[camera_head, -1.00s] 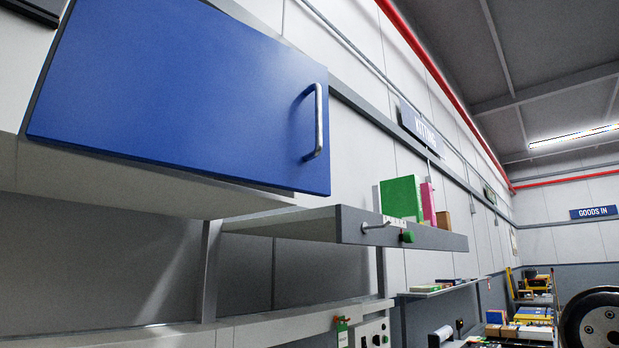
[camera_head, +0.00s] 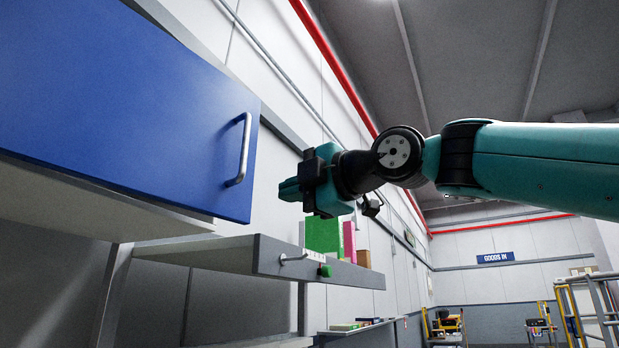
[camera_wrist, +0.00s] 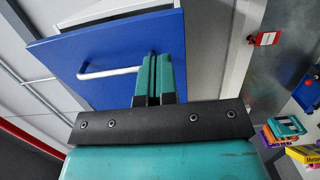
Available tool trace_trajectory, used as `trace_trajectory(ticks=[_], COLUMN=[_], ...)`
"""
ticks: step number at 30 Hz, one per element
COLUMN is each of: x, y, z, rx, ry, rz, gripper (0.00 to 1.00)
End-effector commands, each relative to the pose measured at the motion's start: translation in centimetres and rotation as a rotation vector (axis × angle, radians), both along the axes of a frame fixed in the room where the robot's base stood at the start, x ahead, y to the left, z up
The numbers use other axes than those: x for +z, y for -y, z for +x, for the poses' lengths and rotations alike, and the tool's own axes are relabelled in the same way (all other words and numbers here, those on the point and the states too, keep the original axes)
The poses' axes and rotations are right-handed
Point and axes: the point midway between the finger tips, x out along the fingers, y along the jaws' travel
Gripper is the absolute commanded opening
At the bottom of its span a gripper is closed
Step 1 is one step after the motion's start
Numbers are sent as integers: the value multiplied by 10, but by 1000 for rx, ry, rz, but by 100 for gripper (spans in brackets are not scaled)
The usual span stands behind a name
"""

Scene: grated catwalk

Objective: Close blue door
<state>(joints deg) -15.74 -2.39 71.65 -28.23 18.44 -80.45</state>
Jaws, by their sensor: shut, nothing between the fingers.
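The blue door (camera_head: 120,105) is the front of a wall cabinet at the left of the head view. It stands partly open: the wrist view shows its blue face (camera_wrist: 115,60) swung out from the pale cabinet body (camera_wrist: 230,40). A silver bar handle (camera_head: 241,150) is near its right edge; it also shows in the wrist view (camera_wrist: 110,73). My gripper (camera_head: 285,190) is to the right of the door's handle edge in the head view, apparently apart from it. In the wrist view its teal fingers are together and empty, and overlap the door; contact cannot be told.
A grey shelf (camera_head: 310,262) below the door holds a green box (camera_head: 324,236), a pink box (camera_head: 349,240) and a small brown box. A small hook and green knob are on its front edge. Open space lies to the right.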

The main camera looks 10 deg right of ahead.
Motion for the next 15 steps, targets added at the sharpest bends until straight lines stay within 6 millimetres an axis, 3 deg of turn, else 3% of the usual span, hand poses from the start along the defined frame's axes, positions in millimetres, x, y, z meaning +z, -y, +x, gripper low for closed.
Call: trace_trajectory(ticks=[6,15], x=[5,2], y=[-32,-53], z=[34,58], rx=[2,-1], ry=[-2,-1], rz=[-1,0], gripper=[0,0])
